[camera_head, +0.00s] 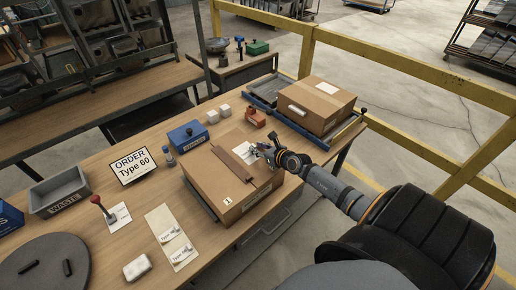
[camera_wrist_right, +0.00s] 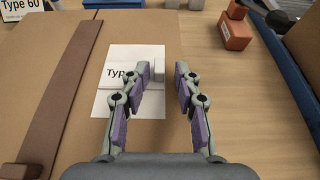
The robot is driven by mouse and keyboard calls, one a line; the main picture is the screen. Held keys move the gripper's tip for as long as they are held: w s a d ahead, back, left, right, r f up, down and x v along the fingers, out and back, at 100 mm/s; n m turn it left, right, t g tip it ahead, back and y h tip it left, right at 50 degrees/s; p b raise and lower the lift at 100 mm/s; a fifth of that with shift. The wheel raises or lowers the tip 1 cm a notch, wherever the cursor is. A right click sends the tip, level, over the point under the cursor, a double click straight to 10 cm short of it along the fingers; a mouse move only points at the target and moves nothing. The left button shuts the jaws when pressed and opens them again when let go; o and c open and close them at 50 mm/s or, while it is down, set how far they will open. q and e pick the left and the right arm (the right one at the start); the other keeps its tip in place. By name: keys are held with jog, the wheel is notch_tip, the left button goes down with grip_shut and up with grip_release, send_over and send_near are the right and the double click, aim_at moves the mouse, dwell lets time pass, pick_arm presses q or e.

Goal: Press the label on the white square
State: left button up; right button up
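A cardboard box (camera_head: 205,180) lies on the wooden table. On its top is a white square (camera_head: 240,151), which also shows in the right wrist view (camera_wrist_right: 135,54). A white label (camera_wrist_right: 118,73) reading "Typ…" lies on the square, its right part hidden behind a finger and its right edge showing between the fingers. My right gripper (camera_wrist_right: 163,72) is open, with purple-padded fingers apart over the square's right side. In the head view, the right gripper (camera_head: 263,150) is at the box's right edge. Whether it touches the label cannot be told. My left gripper is not in view.
A brown strip (camera_wrist_right: 62,90) lies on the box, left of the square. Label sheets (camera_head: 170,235), an order sign (camera_head: 132,165), a waste bin (camera_head: 59,190) and a blue box (camera_head: 188,136) stand left. Another carton (camera_head: 315,105) sits on a blue-railed rack behind.

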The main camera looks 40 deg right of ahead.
notch_tip(320, 180, up, 10)
dwell(0.7)
